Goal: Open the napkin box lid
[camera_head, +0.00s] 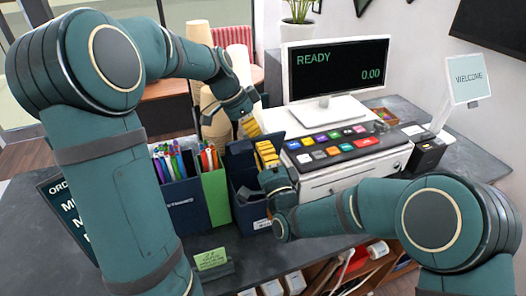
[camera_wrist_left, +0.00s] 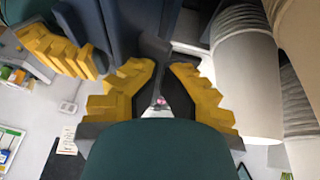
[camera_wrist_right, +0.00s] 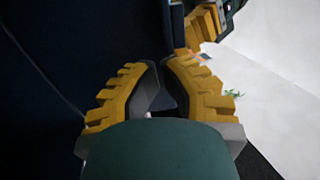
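The napkin box (camera_head: 250,212) is a dark navy box on the counter, between the green pen holder and the cash register. A navy panel (camera_head: 239,158) stands at its upper part. I cannot tell whether this is its lid. My left gripper (camera_head: 250,128) is above and behind the box; its yellow fingertips (camera_wrist_left: 163,66) are close together, beside navy panels in the left wrist view. My right gripper (camera_head: 267,158) is at the box's right side, against the register. Its fingertips (camera_wrist_right: 157,64) are nearly together, with a dark navy surface close by. I see nothing held in either.
A green pen holder (camera_head: 215,195) and a blue one (camera_head: 183,200) stand left of the box. The cash register (camera_head: 345,165) is close on the right. Stacked cups (camera_head: 215,120) stand behind, near my left gripper. A small green sign (camera_head: 211,259) is at the front edge.

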